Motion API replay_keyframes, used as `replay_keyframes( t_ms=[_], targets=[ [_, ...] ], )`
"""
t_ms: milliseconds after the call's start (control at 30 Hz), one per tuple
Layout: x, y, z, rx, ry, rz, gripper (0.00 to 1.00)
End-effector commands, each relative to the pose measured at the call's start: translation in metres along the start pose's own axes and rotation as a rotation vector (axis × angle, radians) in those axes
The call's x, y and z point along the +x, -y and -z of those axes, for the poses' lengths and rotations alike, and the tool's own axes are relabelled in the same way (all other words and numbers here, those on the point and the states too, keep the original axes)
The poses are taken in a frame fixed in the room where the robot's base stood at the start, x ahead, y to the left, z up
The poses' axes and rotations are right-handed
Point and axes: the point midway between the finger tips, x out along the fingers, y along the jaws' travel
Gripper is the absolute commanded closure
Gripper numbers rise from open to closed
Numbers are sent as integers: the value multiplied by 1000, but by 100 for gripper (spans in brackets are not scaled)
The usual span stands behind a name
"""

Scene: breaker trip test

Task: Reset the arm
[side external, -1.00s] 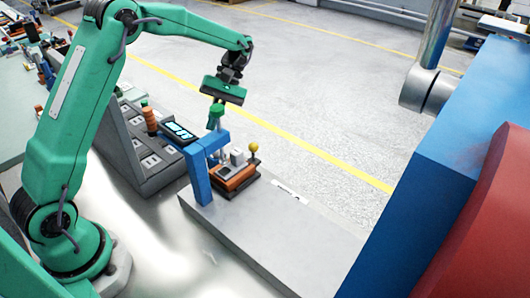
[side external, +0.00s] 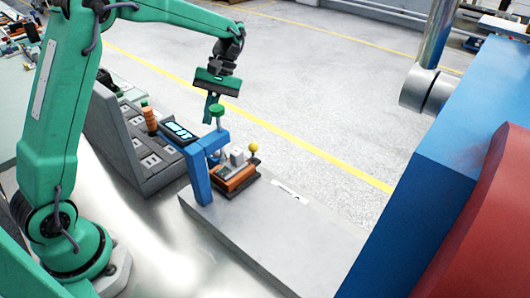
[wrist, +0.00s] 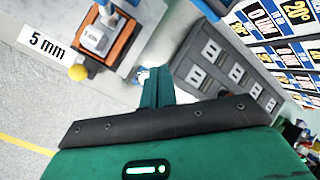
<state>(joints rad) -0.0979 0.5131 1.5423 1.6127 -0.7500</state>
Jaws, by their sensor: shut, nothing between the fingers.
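My gripper (side external: 208,120) is shut and empty, pointing down just left of the green-topped plunger (side external: 217,110) on the blue frame (side external: 197,170). In the wrist view its green fingers (wrist: 154,76) are together. The breaker (side external: 236,178) has an orange and dark base with a grey block on top. It sits on the grey bench beside the blue frame, and also shows in the wrist view (wrist: 118,48). A yellow ball knob (side external: 253,148) stands at its far right side. The ball also shows in the wrist view (wrist: 78,72).
A grey socketed panel (side external: 140,150) with an orange ribbed post (side external: 149,120) and a lit display (side external: 178,133) stands left of the frame. The grey bench (side external: 290,235) is clear toward the front right.

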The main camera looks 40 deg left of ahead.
Motion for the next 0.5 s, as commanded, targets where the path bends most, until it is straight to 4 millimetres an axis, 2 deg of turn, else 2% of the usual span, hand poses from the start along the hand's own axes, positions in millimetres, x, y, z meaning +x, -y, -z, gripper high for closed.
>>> replay_keyframes(
  t_ms=[200, 500],
  targets=[
    [-15, 18, -27, 105, -104, -81, 100],
    [-26, 43, -62, 251, -256, -176, 100]
  ],
)
